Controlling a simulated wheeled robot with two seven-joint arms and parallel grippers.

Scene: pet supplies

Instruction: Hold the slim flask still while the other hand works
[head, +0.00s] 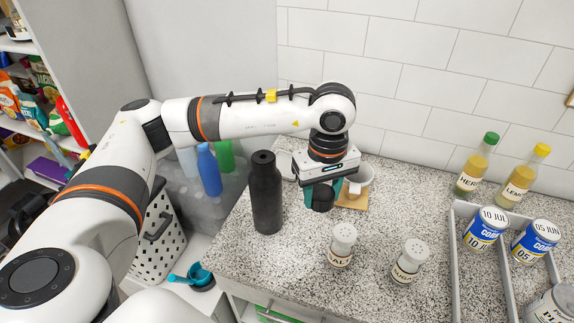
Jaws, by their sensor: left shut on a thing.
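A tall, slim black flask (266,200) with a lid stands upright on the speckled counter, near its left end. My left gripper (322,194) points down just right of this flask, apart from it. Its teal fingers are shut on a dark round-ended thing (321,198). The fingers hide part of that thing, and I cannot tell what it is. My right gripper is not in view.
A white mug (361,178) on a wooden coaster (352,203) is close behind my left gripper. Two shakers (341,245) (409,262) stand in front. A grey divided tray (456,262) with cans and two bottles (473,166) (522,177) are at the right. The counter between is clear.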

